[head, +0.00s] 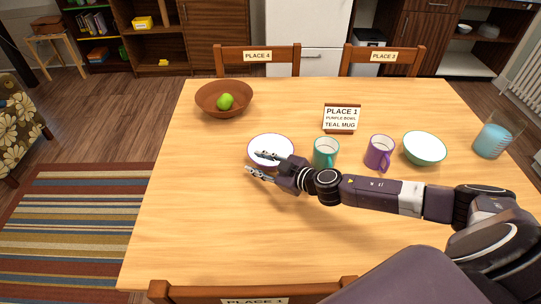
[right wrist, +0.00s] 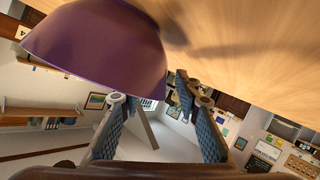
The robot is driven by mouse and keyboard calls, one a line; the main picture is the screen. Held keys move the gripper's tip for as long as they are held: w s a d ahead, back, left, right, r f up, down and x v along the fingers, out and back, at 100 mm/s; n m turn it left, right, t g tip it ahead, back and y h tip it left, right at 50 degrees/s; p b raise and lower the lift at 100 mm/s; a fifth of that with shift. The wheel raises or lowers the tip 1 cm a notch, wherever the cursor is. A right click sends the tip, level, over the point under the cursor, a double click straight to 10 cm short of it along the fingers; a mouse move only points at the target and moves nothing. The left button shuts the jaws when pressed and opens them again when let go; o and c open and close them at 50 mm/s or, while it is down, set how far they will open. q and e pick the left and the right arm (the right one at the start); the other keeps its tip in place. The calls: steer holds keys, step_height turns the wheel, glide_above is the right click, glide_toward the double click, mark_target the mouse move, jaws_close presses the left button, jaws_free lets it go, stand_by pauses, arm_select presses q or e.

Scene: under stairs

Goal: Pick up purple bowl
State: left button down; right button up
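The purple bowl (head: 270,142), white inside with a purple rim, stands upright on the table left of the teal mug (head: 325,160). Its purple outside (right wrist: 95,45) fills the upper left of the right wrist view. My right gripper (head: 258,163) is open at the bowl's near side. In the head view one finger overlaps the bowl and the other lies just in front of it. In the right wrist view the spread fingers of the gripper (right wrist: 150,90) show, the left one overlapping the rim area. I cannot tell whether they touch the bowl. My left gripper is out of view.
On the wooden table (head: 200,200), a purple mug (head: 379,152), a teal bowl (head: 424,148) and a pitcher with blue liquid (head: 492,140) stand to the right. A sign (head: 341,118) stands behind. A brown bowl (head: 213,100) holds green fruit. The table's left front is clear.

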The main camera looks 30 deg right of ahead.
jaws_close()
stand_by(0.5)
step_height(320, 180, up, 20)
steer(key=p, duration=0.5)
steer(key=shift+r, duration=0.1)
steer(key=c, duration=0.6)
jaws_free()
jaws_close()
